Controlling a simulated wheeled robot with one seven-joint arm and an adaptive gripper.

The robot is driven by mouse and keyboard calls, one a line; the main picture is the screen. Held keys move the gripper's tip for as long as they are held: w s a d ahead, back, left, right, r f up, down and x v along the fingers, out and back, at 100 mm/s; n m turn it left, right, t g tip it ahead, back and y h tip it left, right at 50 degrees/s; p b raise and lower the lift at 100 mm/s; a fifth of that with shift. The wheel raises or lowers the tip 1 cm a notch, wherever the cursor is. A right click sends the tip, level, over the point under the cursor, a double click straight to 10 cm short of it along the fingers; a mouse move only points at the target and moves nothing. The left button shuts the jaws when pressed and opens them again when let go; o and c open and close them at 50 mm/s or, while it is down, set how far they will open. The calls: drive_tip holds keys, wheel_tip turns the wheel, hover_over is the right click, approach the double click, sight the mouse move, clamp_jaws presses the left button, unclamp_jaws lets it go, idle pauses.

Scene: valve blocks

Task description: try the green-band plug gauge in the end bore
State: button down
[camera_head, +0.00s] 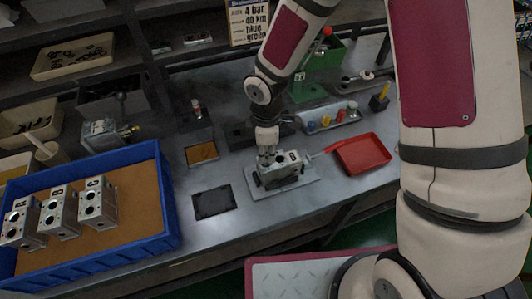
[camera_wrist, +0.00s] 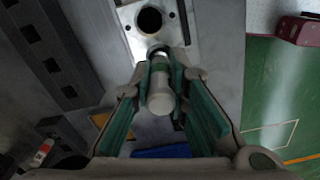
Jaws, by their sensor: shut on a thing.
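A grey metal valve block (camera_head: 285,172) sits on a flat plate (camera_head: 299,189) on the bench. In the wrist view its face (camera_wrist: 183,12) shows one dark open bore (camera_wrist: 150,20). My gripper (camera_wrist: 160,62) is shut on a pale cylindrical plug gauge (camera_wrist: 160,97). The far end of the gauge meets the block at a ringed spot just below the open bore; I cannot tell whether it is inside a bore or only against it. No green band can be made out on the gauge. In the head view my gripper (camera_head: 267,157) is at the block's upper left.
A blue bin (camera_head: 165,205) with three similar blocks (camera_head: 97,205) stands at the left. A red tray (camera_head: 364,154) lies right of the plate. A rack (camera_head: 332,123) with several coloured-top pieces is behind. A dark pad (camera_head: 214,203) lies left of the plate.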

drive_tip(key=shift+r, duration=0.15)
drive_tip(key=shift+r+p, duration=1.3)
drive_tip(key=shift+r, duration=2.2)
